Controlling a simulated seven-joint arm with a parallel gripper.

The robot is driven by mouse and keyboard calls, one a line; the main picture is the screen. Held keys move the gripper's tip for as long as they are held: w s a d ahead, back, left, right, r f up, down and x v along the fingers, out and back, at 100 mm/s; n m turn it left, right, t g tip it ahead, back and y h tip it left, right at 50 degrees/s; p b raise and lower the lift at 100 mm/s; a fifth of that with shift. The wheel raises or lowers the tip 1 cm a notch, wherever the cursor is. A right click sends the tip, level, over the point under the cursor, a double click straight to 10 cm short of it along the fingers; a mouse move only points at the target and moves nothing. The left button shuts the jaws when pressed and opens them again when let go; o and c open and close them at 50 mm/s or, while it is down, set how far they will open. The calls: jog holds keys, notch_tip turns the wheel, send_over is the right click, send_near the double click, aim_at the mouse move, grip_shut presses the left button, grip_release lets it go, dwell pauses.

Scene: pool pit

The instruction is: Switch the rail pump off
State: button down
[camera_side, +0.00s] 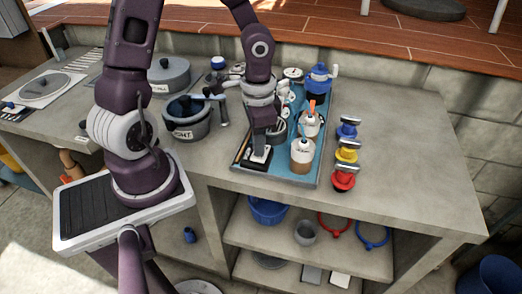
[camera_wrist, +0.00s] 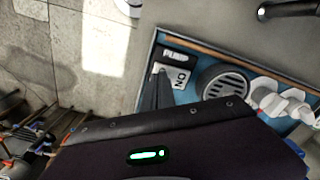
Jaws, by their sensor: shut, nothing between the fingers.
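A small black switch box with a white rocker or plate (camera_side: 258,156) sits at the near left corner of a blue tray (camera_side: 303,178) on the counter. In the wrist view, its black label (camera_wrist: 174,56) seems to read PUMP, and its white part (camera_wrist: 181,78) reads ON. My gripper (camera_side: 261,150) points down over this box in the side view. In the wrist view, the dark fingers (camera_wrist: 157,90) are shut and empty, overlapping the left edge of the white part. Whether they touch it I cannot tell. The fingers hide part of the box.
A round dark grille (camera_wrist: 217,82) lies right beside the box. Cups with brown bands (camera_side: 303,154) and a blue-topped device (camera_side: 318,80) stand in the tray. Blue, yellow and red valves (camera_side: 345,155) line its right side. A dark pot (camera_side: 188,122) stands left. The counter's right is clear.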

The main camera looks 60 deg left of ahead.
jog(key=shift+f, duration=0.6)
jog(key=shift+r, duration=3.5)
jog(key=s+d+r+n+t, duration=0.1)
jog(key=s+d+r+t, duration=0.1)
jog(key=s+r, duration=0.3)
jog(key=s+d+r+n+t, duration=0.2)
jog(key=s+r, duration=0.3)
jog(key=r, duration=0.3)
jog(key=shift+s+d+r+t, duration=0.3)
jog(key=shift+d+t, duration=0.2)
jog(key=shift+t, duration=0.3)
jog(key=shift+w, duration=0.1)
